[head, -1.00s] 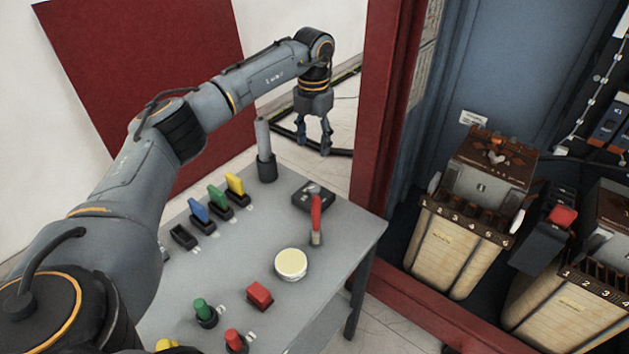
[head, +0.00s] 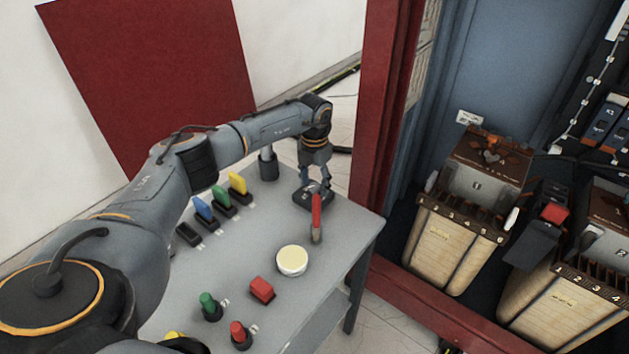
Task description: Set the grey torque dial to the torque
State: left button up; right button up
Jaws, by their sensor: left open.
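The torque dial unit (head: 312,196) is a small dark box with a knob on top, at the far right part of the grey table (head: 350,225). My left gripper (head: 315,186) points down at the dial with its fingers open, one on each side of the knob or just above it. Whether the fingers touch the knob cannot be told. The fingertips and the knob overlap in the picture, so the dial's setting cannot be read. My right gripper is not in view.
A red-handled tool (head: 316,215) stands just in front of the dial. A grey cylinder (head: 268,165) stands left of it, partly behind my arm. A cream round tin (head: 292,261), a red block (head: 262,290) and coloured plugs sit nearer. A red frame (head: 372,150) rises behind the right edge.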

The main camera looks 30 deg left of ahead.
pick_arm(q)
jog(key=shift+c, duration=0.4)
grip_shut()
jog(key=shift+m, duration=0.3)
jog(key=shift+m+b, duration=0.8)
jog(key=shift+m, duration=0.1)
jog(key=m+b, duration=0.1)
jog(key=m, duration=0.2)
jog(key=shift+b, duration=0.35)
jog(key=m+b, duration=0.1)
jog(key=m, duration=0.2)
jog(key=shift+m, duration=0.4)
jog(key=shift+m+b, duration=0.55)
jog(key=shift+m, duration=0.75)
